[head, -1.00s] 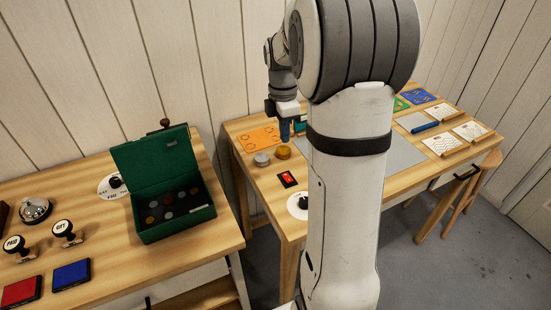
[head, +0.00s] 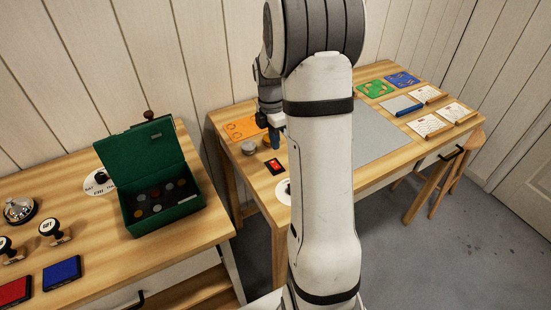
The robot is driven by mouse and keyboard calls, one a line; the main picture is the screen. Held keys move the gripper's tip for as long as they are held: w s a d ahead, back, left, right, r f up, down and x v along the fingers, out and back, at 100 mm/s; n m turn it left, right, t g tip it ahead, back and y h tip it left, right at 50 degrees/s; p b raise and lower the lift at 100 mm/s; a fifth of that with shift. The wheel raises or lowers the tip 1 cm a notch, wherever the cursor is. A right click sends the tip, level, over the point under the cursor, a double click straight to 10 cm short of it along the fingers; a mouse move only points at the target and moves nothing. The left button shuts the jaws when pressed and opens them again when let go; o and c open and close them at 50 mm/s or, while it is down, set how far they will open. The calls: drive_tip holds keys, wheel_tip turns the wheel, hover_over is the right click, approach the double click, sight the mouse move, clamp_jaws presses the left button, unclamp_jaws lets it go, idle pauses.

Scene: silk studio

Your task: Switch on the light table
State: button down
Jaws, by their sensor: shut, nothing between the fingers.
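A small red switch in a black frame (head: 274,166) sits on the right wooden table, near its left end. A flat grey panel (head: 385,140), which looks like the light table, lies to the right behind my arm and looks unlit. My arm hides part of it. My gripper (head: 274,142) points down with its blue fingertips together and nothing in them. In the picture the tips are just above and behind the switch; a gap shows, and I cannot tell their exact height.
Round tins (head: 249,147) stand just left of my gripper. An orange sheet (head: 243,128) lies behind them. A white dial (head: 283,191) is in front of the switch, partly hidden by my arm. An open green box (head: 165,215) stands on the left table.

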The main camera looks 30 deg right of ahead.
sight(276, 167)
drive_tip(key=f, duration=0.5)
drive_tip(key=s+f, duration=0.1)
drive_tip(key=f, duration=0.1)
drive_tip(key=shift+f+p, duration=0.2)
drive_tip(key=shift+p, duration=0.2)
